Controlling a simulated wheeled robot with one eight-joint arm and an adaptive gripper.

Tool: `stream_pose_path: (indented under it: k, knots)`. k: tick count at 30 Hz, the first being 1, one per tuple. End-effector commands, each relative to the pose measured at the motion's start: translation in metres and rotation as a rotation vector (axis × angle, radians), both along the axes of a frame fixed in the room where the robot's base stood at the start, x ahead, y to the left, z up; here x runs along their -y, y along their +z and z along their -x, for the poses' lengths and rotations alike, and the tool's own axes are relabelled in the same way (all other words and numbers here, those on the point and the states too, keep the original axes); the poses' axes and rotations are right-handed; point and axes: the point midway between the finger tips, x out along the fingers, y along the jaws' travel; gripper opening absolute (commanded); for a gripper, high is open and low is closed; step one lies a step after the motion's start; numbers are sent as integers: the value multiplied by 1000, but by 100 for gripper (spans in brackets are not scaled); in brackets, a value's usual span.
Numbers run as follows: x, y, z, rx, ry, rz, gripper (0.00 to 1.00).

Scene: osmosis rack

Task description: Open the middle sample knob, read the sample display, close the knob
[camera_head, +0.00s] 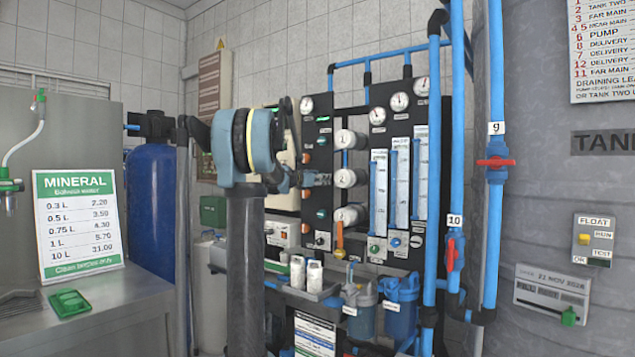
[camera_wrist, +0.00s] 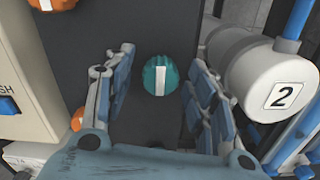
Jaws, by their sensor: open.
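A round teal knob (camera_wrist: 158,75) with an upright white bar is on the dark panel in the wrist view. My gripper (camera_wrist: 160,62) is open, with one finger on each side of the knob and a visible gap on both sides. In the head view my gripper (camera_head: 318,180) reaches the left column of knobs on the black rack, and the knob at its fingertips is hidden there. A lower teal knob (camera_head: 321,214) shows in that column. I cannot make out a sample display in either view.
A white cylinder marked 2 (camera_wrist: 267,80) stands close right of my fingers. An orange knob (camera_wrist: 52,4) is above. Blue upright pipes (camera_head: 434,180) with red valves stand at the right of the rack. A mineral price sign (camera_head: 78,222) stands on the left counter.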

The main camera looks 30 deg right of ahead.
Motion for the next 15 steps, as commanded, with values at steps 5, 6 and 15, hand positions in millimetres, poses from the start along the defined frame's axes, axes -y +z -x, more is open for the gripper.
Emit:
stream_pose_path:
  k: [5,6,15]
  knots:
    - [0,0,0,0,0,0,51]
    - [0,0,0,0,0,0,51]
    - [0,0,0,0,1,0,7]
